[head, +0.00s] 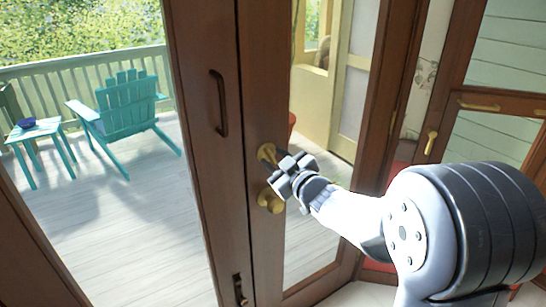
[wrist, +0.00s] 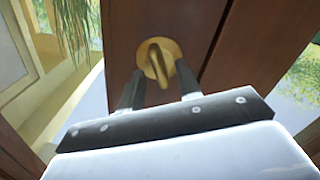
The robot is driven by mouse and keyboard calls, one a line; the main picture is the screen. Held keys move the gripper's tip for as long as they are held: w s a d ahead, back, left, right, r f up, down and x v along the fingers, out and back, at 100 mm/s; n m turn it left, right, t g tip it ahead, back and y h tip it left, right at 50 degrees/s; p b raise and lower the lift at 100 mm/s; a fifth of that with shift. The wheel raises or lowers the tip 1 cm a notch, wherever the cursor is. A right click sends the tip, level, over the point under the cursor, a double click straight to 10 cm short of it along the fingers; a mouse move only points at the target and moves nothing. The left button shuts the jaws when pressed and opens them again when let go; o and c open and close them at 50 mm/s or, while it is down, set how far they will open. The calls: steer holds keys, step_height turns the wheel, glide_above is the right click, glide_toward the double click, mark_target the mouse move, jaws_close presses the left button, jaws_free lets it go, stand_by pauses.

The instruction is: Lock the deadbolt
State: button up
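The deadbolt (head: 266,152) is a round brass plate with a thumb-turn on the brown wooden door (head: 257,90), above a brass knob (head: 270,201). In the wrist view the thumb-turn (wrist: 155,56) stands roughly upright in the picture on its round plate. My gripper (head: 275,166) is at the deadbolt and partly covers it in the head view. In the wrist view my gripper (wrist: 159,68) is open, with one finger on each side of the thumb-turn's lower end. I cannot tell whether either finger touches it.
A dark pull handle (head: 219,103) is on the neighbouring door panel to the left. Through the glass are a deck, a teal chair (head: 127,112) and a small teal table (head: 36,135). Another door with a brass handle (head: 431,141) is at the right, behind my arm.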

steer(key=shift+w+a, duration=0.35)
steer(key=shift+w, duration=0.25)
steer(key=shift+c, duration=0.5)
jaws_close()
